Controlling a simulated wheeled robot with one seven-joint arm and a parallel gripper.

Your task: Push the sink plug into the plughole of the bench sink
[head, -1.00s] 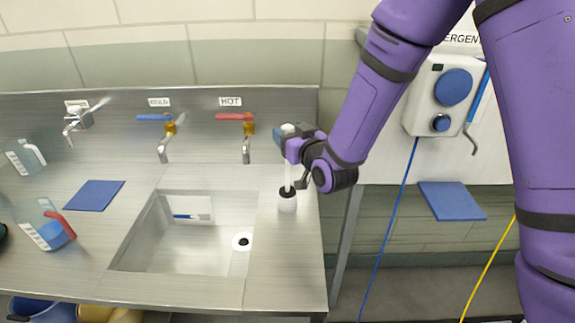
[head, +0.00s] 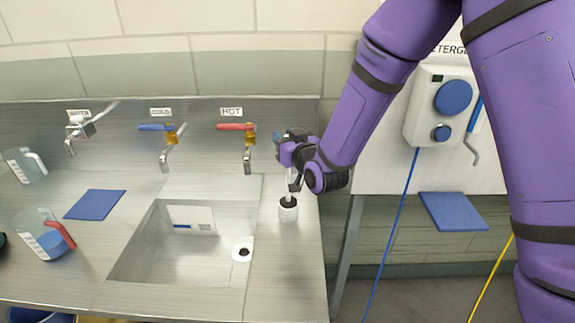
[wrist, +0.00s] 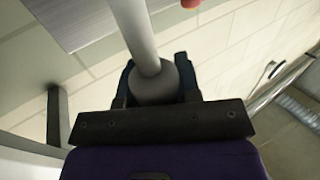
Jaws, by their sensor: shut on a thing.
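The bench sink (head: 178,250) is a steel basin in the head view. I cannot make out a separate sink plug. My gripper (head: 290,153) is above the bench right of the basin, shut on a white rod (head: 292,178).
Cold (head: 163,140) and hot (head: 240,138) taps stand behind the basin. A jug with a red handle (head: 48,238) and a blue mat (head: 95,204) are at the left. A detergent dispenser (head: 440,108) and blue pad (head: 452,211) are at the right.

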